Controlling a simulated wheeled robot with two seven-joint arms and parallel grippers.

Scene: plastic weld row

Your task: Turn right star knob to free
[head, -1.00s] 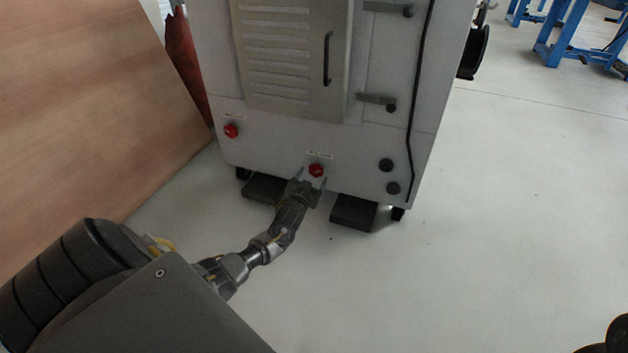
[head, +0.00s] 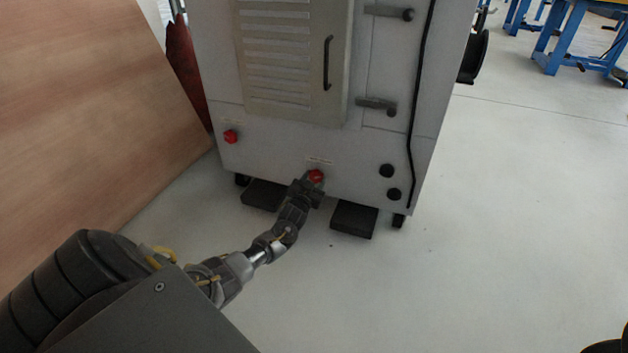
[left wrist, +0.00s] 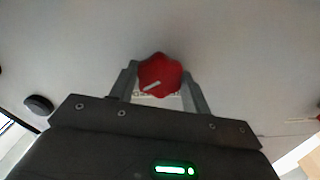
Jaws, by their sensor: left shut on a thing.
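The right star knob (head: 316,175) is red and sits low on the front of the grey cabinet, under a small label. It also shows in the left wrist view (left wrist: 160,74), lobed, with a white pointer mark slanting up to the right. My left gripper (head: 312,180) is at this knob, shut on it; in the left wrist view its two fingers (left wrist: 160,84) lie on either side of the knob. A second red knob (head: 230,136) is at the cabinet's lower left, apart from the gripper. My right gripper is not seen.
The cabinet (head: 285,150) has a louvred door (head: 290,60) with a black handle above the knob. Two black round knobs (head: 387,171) are to the right. A wooden panel (head: 90,100) stands at the left. Open floor (head: 520,220) lies to the right.

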